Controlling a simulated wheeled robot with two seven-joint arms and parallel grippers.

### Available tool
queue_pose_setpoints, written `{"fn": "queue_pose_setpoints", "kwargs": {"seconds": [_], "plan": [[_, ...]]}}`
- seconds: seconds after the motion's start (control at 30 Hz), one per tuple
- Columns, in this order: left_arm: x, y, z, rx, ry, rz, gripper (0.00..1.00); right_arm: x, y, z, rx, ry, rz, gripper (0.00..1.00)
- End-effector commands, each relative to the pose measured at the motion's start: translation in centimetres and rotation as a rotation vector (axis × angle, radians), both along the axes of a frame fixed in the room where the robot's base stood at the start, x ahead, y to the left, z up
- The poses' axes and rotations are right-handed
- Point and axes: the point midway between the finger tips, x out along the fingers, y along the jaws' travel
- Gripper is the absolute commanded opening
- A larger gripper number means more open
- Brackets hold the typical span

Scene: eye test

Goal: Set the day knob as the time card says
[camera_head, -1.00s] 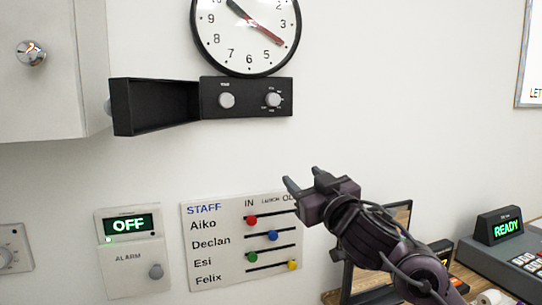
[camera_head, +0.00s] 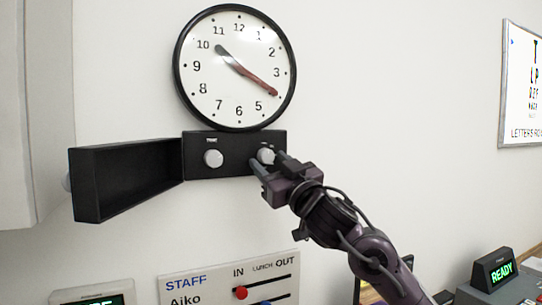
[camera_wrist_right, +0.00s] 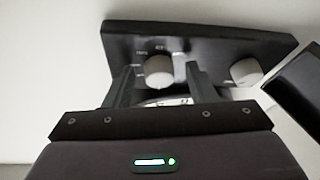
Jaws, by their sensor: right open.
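A black panel (camera_head: 233,166) under the wall clock carries two pale round knobs. The left knob (camera_head: 213,158) has a small label above it that I cannot read for certain. The right knob (camera_head: 266,155) is partly covered by my right gripper (camera_head: 268,162). In the right wrist view, this knob (camera_wrist_right: 158,71) shows between the two open fingers, with small markings around it. The other knob (camera_wrist_right: 245,71) is to its right there. I cannot tell whether the fingers touch the knob. Neither the time card nor my left gripper is in view.
The wall clock (camera_head: 236,67) hangs just above the panel. A black open flap or box (camera_head: 125,180) sticks out at the panel's left. A staff board (camera_head: 215,286) is below. A READY display (camera_head: 495,270) stands at lower right.

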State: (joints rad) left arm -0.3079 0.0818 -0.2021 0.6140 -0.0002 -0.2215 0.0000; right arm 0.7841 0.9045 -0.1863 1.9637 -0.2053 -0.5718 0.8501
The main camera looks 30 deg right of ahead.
Motion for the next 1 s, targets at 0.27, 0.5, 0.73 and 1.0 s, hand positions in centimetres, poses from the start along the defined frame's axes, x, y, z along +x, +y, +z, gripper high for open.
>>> {"fn": "queue_pose_setpoints", "kwargs": {"seconds": [0.27, 0.5, 0.73, 1.0], "plan": [[2.6, -0.4, 0.4, -0.007, -0.039, 0.002, 0.36, 0.3, 0.0, 0.1, -0.001, -0.001, 0.0, 0.51], [0.6, -0.3, 0.2, -0.005, -0.01, 0.003, 0.36, 0.3, 0.0, 0.1, -0.001, -0.001, 0.0, 0.25], [0.4, -0.2, 0.2, -0.003, -0.007, 0.004, 0.36, 0.3, 0.0, 0.1, 0.001, -0.001, 0.001, 0.07], [0.9, -0.2, -0.2, -0.003, -0.013, 0.004, 0.36, 0.3, 0.2, -0.1, 0.066, -0.004, 0.003, 0.07]]}}
